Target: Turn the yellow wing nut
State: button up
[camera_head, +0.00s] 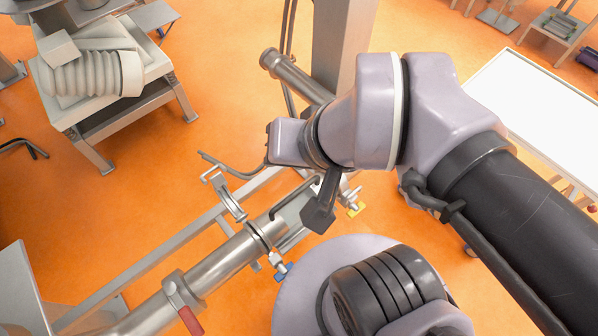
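The yellow wing nut (354,209) is small and bright. It sits on a metal fitting beside the pipework, near the middle of the head view. My gripper (319,213) shows as a dark grey part below my wrist, just left of the yellow wing nut. A small gap shows between them in the picture, but I cannot tell the distance in depth. The fingers are seen from behind and partly overlapped by my wrist, so their opening does not show.
A blue wing nut (282,272) sits on a clamp of the steel pipe (225,262), lower left of my gripper. A red handle (190,320) is farther down the pipe. A grey post (342,40) rises behind. A bench (150,68) with a ribbed part stands upper left.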

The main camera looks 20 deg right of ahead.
aim_at(354, 208)
jog(key=k+z, duration=0.15)
jog(key=z, duration=0.3)
jog(key=k+l+z, duration=0.1)
jog(key=z, duration=0.35)
jog(key=k+l+z, duration=0.1)
jog(key=l+z, duration=0.15)
